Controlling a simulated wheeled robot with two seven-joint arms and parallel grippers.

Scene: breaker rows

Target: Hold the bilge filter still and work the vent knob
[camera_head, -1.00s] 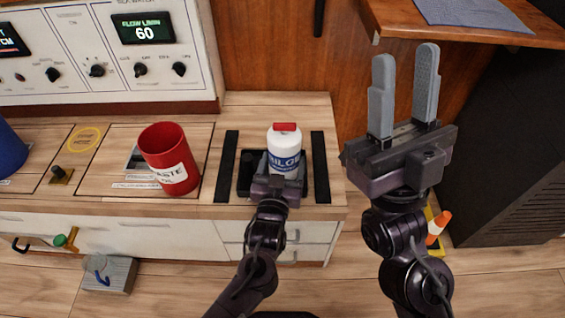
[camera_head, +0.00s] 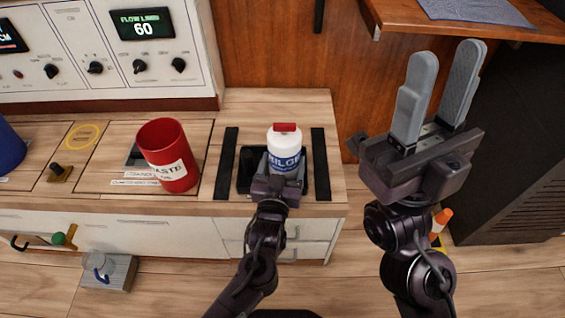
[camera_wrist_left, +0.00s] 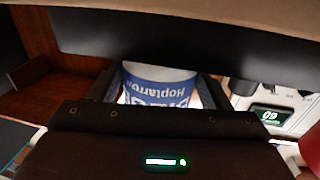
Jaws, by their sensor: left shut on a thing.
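The bilge filter (camera_head: 285,148) is a white canister with a blue label, upright in a black tray (camera_head: 243,176) on the counter. Its red vent knob (camera_head: 285,127) sits on top. My left gripper (camera_head: 284,173) is shut on the filter's body from the front. In the left wrist view the filter's blue label (camera_wrist_left: 158,88) shows between the fingers. My right gripper (camera_head: 437,100) is raised to the right of the filter, fingers upward, open and empty, well apart from the knob.
Two black strips (camera_head: 226,165) (camera_head: 321,165) flank the tray. A red waste cup (camera_head: 166,150) stands left of it on the counter. A control panel (camera_head: 115,50) is behind. A wooden shelf (camera_head: 470,25) with a grey cloth is at upper right. An orange-tipped object (camera_head: 441,220) is low at right.

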